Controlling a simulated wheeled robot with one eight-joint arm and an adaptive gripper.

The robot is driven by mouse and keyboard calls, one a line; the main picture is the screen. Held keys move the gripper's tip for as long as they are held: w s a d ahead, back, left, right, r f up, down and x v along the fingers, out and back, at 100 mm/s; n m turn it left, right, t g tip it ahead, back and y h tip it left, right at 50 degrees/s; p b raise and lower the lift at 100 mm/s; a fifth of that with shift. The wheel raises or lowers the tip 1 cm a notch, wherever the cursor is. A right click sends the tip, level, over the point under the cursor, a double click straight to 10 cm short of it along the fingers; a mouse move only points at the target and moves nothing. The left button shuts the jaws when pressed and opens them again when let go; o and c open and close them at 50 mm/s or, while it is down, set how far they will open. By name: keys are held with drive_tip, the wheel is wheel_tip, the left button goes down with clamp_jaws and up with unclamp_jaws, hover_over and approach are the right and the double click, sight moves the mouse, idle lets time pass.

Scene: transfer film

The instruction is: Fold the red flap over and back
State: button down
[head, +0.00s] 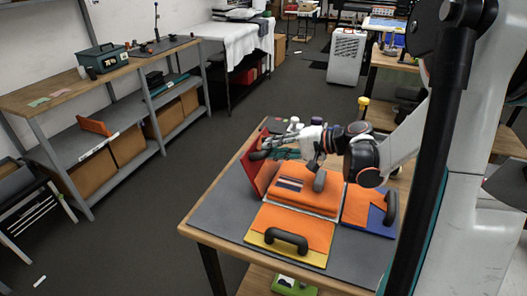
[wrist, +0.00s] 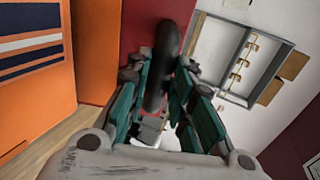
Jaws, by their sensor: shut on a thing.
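The red flap (head: 261,178) stands raised and tilted at the left side of the orange board (head: 300,190) on the table in the head view. My gripper (head: 263,153) reaches it from the right, near its upper part. In the wrist view my teal-lined fingers (wrist: 160,88) are shut on the flap's dark rounded handle (wrist: 172,45), which lies between them. Part of the red flap (wrist: 139,28) shows behind the handle. The orange board with dark and white stripes (wrist: 30,45) is at the left of the wrist view. The handle's lower end is partly hidden.
A yellow-edged flap with a black handle (head: 287,240) lies flat in front. The grey mat's left front (head: 222,221) is clear.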

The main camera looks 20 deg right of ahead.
drive_tip(key=s+d, duration=0.1)
drive_tip(key=s+d+f, duration=0.1)
drive_tip(key=shift+s+f, duration=0.1)
drive_tip(key=shift+s, duration=0.2)
drive_tip(key=shift+s+d+f+b, duration=0.35)
drive_tip(key=shift+s+d+b, duration=0.1)
drive_tip(key=shift+s+d, duration=0.15)
